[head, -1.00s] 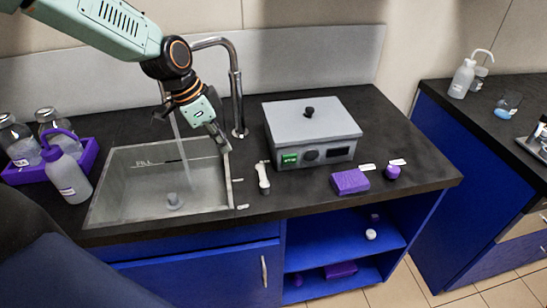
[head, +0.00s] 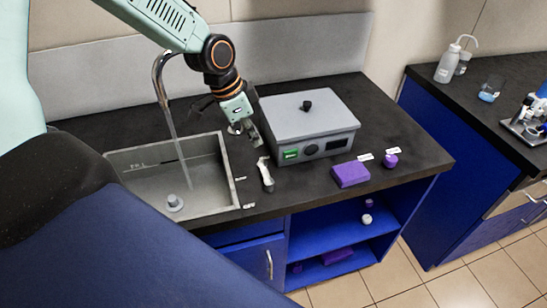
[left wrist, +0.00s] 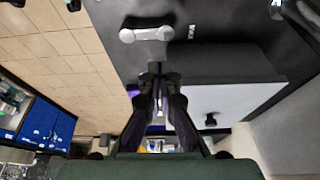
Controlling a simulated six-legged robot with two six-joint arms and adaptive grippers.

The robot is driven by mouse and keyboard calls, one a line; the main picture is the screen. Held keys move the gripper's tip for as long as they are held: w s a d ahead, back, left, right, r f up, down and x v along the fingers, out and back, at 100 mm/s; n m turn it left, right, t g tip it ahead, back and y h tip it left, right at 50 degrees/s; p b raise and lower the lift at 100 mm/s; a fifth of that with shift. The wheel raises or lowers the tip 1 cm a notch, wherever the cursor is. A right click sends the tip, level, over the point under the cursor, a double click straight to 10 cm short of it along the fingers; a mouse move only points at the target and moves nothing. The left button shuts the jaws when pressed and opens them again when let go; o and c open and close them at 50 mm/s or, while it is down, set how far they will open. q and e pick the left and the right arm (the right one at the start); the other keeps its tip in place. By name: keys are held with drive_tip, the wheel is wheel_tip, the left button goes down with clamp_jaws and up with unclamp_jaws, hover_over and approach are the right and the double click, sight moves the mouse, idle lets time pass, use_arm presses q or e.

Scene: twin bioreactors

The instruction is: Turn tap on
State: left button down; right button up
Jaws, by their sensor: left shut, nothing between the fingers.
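The tap's curved metal spout (head: 160,72) rises behind the grey sink (head: 228,166). A thin pale stream, like water, runs from it into the basin, where a grey plug-like piece (head: 174,203) stands. A pale lever-like handle (head: 266,175) is on the counter right of the sink. It appears as a bar with rounded ends in the left wrist view (left wrist: 147,34). My left gripper (head: 255,141) is shut and empty, pointing down just behind the handle. In the left wrist view its fingertips (left wrist: 155,72) are close to the handle; contact cannot be told. My right gripper is not in view.
A grey lidded box (head: 312,122) with a green display stands close right of my left gripper. A purple block (head: 351,175) and purple cap (head: 390,161) lie further right. Blue shelves (head: 340,232) are below. Bottles (head: 448,65) stand on the far counter.

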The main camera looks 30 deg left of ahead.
sight(266, 177)
use_arm(q)
drive_tip(key=b+x, duration=0.4)
drive_tip(key=x, duration=0.5)
drive_tip(key=shift+w, duration=0.15)
drive_tip(key=shift+w+d+f+b, duration=0.1)
drive_tip(key=shift+d+f+b, duration=0.25)
drive_tip(key=shift+b, duration=0.15)
drive_tip(key=shift+a, duration=0.2)
drive_tip(key=shift+d+n, duration=0.15)
drive_tip(key=shift+n, duration=0.15)
